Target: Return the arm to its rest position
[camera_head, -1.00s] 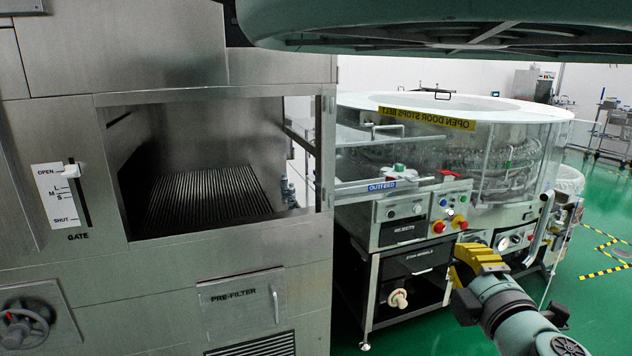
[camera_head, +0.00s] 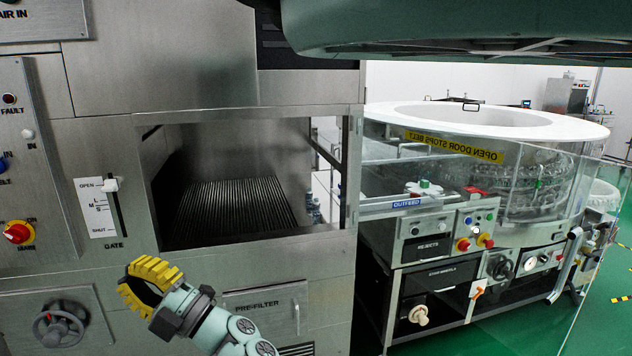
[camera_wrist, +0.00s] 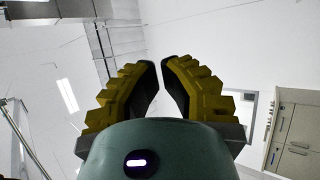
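My gripper (camera_head: 140,278) has yellow ribbed fingers on a teal arm. In the head view it is at the lower left, raised in front of the steel cabinet, below the gate slider (camera_head: 110,186) and the cabinet's opening. The wrist view also shows the gripper (camera_wrist: 163,68), pointing at pale walls. Its fingertips are close together with a narrow gap between them, and nothing is held. Only the end part of my arm shows; the rest is out of view.
The steel cabinet (camera_head: 200,85) fills the left, with a handwheel (camera_head: 58,328) and a pre-filter door (camera_head: 270,312) near my arm. The rotary washer (camera_head: 480,115) and its outfeed panel stand at the right. Green floor (camera_head: 500,335) is open at lower right.

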